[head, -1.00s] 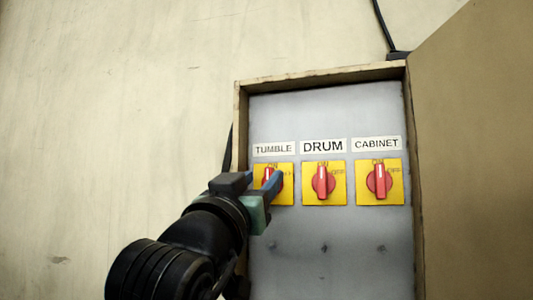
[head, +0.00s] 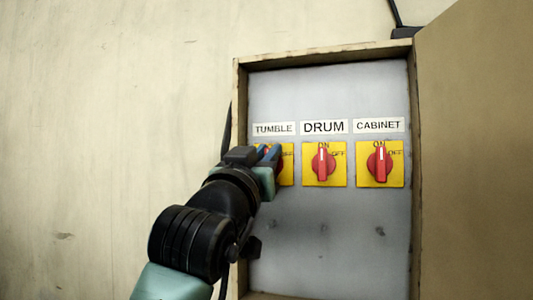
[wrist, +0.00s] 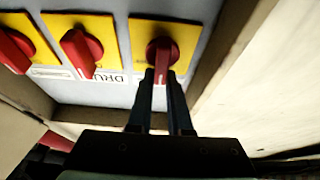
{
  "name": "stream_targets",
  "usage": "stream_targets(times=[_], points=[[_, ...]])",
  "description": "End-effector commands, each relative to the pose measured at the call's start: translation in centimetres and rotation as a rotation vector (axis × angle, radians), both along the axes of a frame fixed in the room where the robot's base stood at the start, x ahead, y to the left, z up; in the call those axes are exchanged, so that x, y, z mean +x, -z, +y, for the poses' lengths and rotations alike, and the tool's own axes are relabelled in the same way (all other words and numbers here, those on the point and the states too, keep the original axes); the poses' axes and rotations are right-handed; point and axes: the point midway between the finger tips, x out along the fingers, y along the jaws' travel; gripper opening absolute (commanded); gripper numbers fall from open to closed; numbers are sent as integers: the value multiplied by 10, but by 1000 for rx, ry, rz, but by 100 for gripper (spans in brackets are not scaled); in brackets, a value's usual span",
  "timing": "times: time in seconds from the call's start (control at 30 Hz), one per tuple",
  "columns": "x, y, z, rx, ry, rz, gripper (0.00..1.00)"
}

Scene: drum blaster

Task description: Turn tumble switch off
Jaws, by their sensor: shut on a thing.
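The tumble switch is a red knob on a yellow plate (head: 288,165) under the TUMBLE label (head: 274,129), leftmost of three in the grey box. In the head view my gripper (head: 268,153) covers most of it. In the wrist view, which is turned over, the tumble knob (wrist: 160,49) is at the right. My gripper (wrist: 162,78) is shut on this knob, one finger on each side. The knob's pointer lies between the fingers, toward the label side, so it looks to be at or near ON; its exact angle is partly hidden.
The drum switch (head: 323,162) and cabinet switch (head: 380,162) stand to the right, both pointing up to ON. The box frame (head: 240,90) runs close along the left. An open door (head: 475,160) stands on the right. The panel below the switches is clear.

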Motion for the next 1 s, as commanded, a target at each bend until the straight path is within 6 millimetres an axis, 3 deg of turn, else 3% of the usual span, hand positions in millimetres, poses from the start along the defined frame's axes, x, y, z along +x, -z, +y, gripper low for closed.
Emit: stream_targets(times=[0.47, 1.0], points=[[0, 0, 0, 44, -1, -15, 0], [-3, 1, -7, 444, 1, -144, 0]])
